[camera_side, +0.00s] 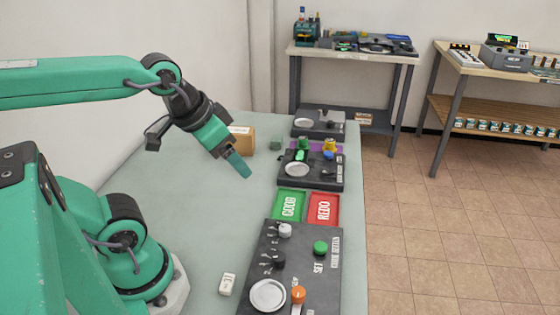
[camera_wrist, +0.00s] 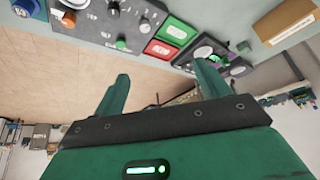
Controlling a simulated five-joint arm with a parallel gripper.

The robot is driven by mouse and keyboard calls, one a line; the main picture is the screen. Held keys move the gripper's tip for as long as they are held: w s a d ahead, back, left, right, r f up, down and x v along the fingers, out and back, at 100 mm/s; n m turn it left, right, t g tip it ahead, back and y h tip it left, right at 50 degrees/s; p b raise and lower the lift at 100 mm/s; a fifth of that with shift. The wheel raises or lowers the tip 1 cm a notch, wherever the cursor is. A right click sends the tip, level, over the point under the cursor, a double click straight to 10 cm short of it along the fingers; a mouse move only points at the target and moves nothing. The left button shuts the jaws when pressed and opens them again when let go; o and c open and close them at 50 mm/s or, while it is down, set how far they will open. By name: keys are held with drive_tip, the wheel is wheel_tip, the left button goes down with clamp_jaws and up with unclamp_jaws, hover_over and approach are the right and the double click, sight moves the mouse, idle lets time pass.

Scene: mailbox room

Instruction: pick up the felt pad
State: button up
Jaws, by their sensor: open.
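A small grey-green block (camera_side: 276,143) lies on the table beyond my gripper, between the cardboard box and the dark panels; it may be the felt pad, but I cannot be sure. In the wrist view a small dark green piece (camera_wrist: 243,47) lies near the panel and looks like the same thing. My gripper (camera_side: 240,165) hangs above the table, tilted down to the right, apart from the block. In the wrist view my gripper (camera_wrist: 163,82) has its two green fingers spread wide with nothing between them.
A cardboard box (camera_side: 241,139) stands behind my gripper. Green (camera_side: 289,205) and red (camera_side: 323,208) trays lie between dark knob panels (camera_side: 315,180) along the right edge. A small white block (camera_side: 228,284) lies in front. The table's middle is clear.

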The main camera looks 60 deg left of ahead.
drive_tip(key=w+a+r+m+g, duration=0.1)
drive_tip(key=w+a+r, duration=0.2)
drive_tip(key=w, duration=0.3)
drive_tip(key=w+a+r+m, duration=0.1)
drive_tip(key=w+a+r, duration=0.1)
drive_tip(key=w, duration=0.4)
drive_tip(key=m+g, duration=0.5)
drive_tip(key=m, duration=0.2)
hover_over(276, 138)
wheel_tip(276, 138, down, 21)
drive_tip(key=shift+s+d+f, duration=0.1)
drive_tip(key=shift+f, duration=1.45)
